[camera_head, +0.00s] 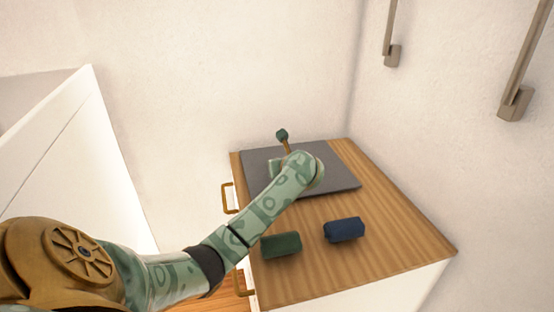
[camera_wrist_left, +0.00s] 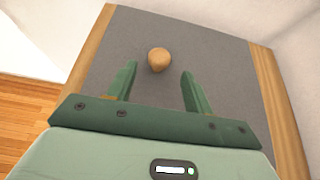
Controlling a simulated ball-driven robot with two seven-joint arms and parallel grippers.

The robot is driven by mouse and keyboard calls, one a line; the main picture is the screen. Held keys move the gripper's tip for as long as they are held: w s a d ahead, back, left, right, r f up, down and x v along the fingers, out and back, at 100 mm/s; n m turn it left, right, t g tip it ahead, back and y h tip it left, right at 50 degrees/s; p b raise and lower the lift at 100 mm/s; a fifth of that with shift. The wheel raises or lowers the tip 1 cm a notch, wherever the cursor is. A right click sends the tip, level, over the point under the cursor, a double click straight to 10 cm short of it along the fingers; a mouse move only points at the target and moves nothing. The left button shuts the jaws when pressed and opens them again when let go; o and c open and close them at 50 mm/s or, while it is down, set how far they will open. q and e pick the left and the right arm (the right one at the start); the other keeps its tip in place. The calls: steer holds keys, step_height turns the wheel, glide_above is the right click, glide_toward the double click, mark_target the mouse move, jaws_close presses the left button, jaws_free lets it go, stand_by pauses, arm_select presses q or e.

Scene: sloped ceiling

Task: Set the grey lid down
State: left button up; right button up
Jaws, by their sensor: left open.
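The grey lid (camera_head: 338,179) is a flat, dark grey slab. It lies on the back part of the wooden cabinet top (camera_head: 405,232) and looks level. In the left wrist view the lid (camera_wrist_left: 205,45) fills most of the picture, with a round tan knob (camera_wrist_left: 159,60) on it. My left gripper (camera_wrist_left: 158,70) is open above the lid, its two green fingers spread on either side of the knob with gaps showing. In the head view my left arm hides part of the lid, and the knob cannot be made out. My right gripper is not in view.
A green block (camera_head: 281,245) and a dark blue block (camera_head: 344,230) sit on the cabinet top in front of the lid. Walls stand close behind and to the right. Brown handles (camera_head: 230,198) stick out on the cabinet's left side. Bare wood shows at the front right.

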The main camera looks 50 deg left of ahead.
arm_select(q)
steer(key=p+v, duration=0.1)
steer(key=v, duration=0.2)
steer(key=p+v, duration=0.2)
steer(key=v, duration=0.2)
steer(key=shift+d+r, duration=0.1)
steer(key=shift+r, duration=0.25)
steer(key=shift+s+d, duration=0.25)
steer(key=shift+d, duration=0.1)
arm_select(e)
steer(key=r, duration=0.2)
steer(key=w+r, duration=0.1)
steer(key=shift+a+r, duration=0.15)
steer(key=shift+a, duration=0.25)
